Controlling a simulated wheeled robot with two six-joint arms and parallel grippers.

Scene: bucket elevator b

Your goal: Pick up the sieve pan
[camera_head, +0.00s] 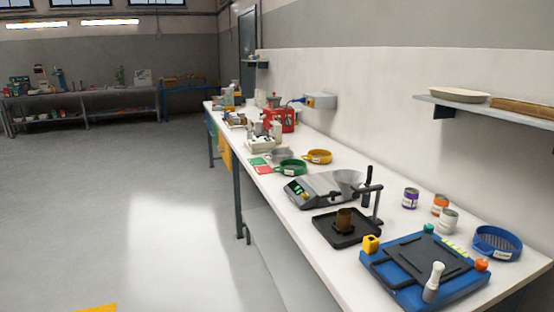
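Several round, low pans with white labels stand on the long white bench (262,222). A blue one (497,243) with a mesh-like inside is at the near right end, beside the blue device. A yellow one (319,157) stands near the wall at mid-bench. A green one (292,167) is a little nearer the front edge, with a grey round one (281,154) just behind it. I cannot tell from the labels which is the sieve pan. Neither of my grippers is in view.
A blue device (392,283) with knobs, a black tray (347,239) with a brown cup, and a scale (316,190) with a funnel occupy the near bench. Small cans (410,198) stand behind. A wall shelf (484,107) overhangs at right. The floor (130,210) at left is mostly clear.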

